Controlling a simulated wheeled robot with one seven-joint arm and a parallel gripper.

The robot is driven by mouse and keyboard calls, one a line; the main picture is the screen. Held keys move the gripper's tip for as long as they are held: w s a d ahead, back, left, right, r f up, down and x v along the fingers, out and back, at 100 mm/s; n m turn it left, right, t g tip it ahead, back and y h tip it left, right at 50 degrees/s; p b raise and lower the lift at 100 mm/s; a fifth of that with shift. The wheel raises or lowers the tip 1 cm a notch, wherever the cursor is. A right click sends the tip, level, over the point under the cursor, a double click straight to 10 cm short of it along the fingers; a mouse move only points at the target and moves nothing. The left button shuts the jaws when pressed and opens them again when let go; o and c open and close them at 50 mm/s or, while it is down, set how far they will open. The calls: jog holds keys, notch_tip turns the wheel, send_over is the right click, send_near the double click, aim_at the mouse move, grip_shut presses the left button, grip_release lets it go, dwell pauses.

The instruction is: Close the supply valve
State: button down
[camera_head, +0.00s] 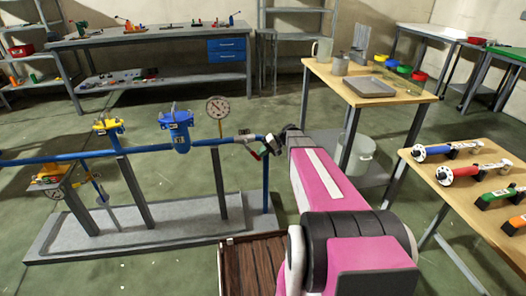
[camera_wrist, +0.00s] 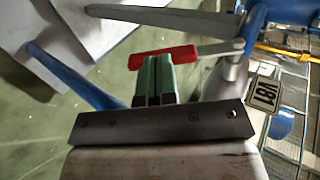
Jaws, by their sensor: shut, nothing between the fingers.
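A valve with a red lever handle (camera_head: 253,153) sits at the right end of the blue pipe in the head view. In the wrist view the red lever (camera_wrist: 185,52) lies across the picture at my fingertips, with a grey bar running on to its right. A tag (camera_wrist: 264,93) with dark lettering hangs to the right; I cannot read it surely. My gripper (camera_wrist: 155,68) has green fingers pressed together with nothing between them. Its tips overlap the lever in the picture; I cannot tell whether they touch it. In the head view my arm mostly hides my gripper.
The blue pipe (camera_head: 70,157) carries yellow fittings (camera_head: 108,124), a blue strainer-like body (camera_head: 175,130) and a round gauge (camera_head: 218,107) on grey posts. A wooden table (camera_head: 405,93) stands behind right, another with red and blue parts (camera_head: 465,172) at right.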

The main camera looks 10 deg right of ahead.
jog(key=f+y, duration=0.1)
jog(key=a+f+y, duration=0.1)
jog(key=y, duration=0.1)
jog(key=shift+a, duration=0.2)
jog(key=shift+f+x, duration=0.25)
jog(key=shift+x, duration=1.2)
